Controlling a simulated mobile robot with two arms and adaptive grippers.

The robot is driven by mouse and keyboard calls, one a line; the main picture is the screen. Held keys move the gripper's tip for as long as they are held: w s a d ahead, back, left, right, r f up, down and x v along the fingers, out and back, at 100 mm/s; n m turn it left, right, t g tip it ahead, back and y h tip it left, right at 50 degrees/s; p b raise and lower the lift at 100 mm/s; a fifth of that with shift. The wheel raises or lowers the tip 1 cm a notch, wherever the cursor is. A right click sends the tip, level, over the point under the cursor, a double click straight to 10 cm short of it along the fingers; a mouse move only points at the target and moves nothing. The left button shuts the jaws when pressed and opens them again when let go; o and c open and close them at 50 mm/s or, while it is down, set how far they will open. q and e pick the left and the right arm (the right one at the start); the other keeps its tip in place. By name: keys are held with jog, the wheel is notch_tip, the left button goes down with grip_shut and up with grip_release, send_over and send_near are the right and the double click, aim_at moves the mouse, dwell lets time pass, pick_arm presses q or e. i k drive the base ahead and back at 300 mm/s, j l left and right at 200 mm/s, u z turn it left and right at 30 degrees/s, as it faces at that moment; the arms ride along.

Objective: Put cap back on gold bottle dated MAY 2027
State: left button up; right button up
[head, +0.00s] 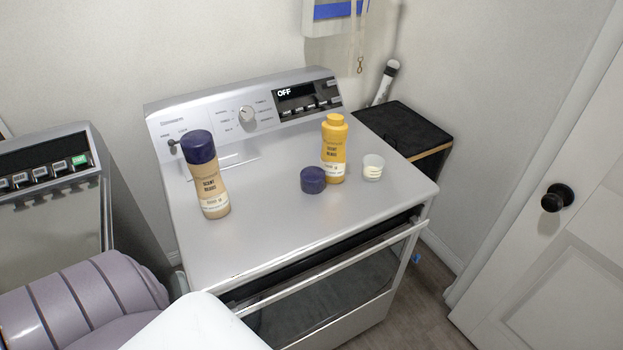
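A golden-yellow bottle (334,150) stands upright on the dryer-like appliance's top. Its yellow neck is bare. A tan-gold bottle (211,190) stands upright to the left with a dark purple cap (199,147) on it. A loose dark purple cap (313,180) sits on the same top, just left of the yellow bottle's base. Both bottles have "SCENT" labels with small print below, and the dates are too small to read. Neither of my grippers is in view.
A small white cup (373,167) stands right of the yellow bottle. The appliance top (270,225) is clear at its front, with a raised control panel (240,113) behind. A black-topped box (405,132) stands to the right. A second appliance (50,180) is at left.

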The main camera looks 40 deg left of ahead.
aim_at(334, 130)
jog(key=i+l+u, duration=0.1)
jog(key=u, duration=1.3)
jog(key=i+l+u, duration=0.15)
jog(key=l+u, duration=0.25)
jog(key=l, duration=0.15)
jog(key=i+l+u, duration=0.1)
jog(key=l+u, duration=0.3)
jog(key=l, duration=0.15)
jog(key=l+u, duration=0.35)
jog(key=l, duration=0.7)
jog(key=k+l, duration=0.1)
jog(key=l, duration=0.4)
jog(key=l+u, duration=0.05)
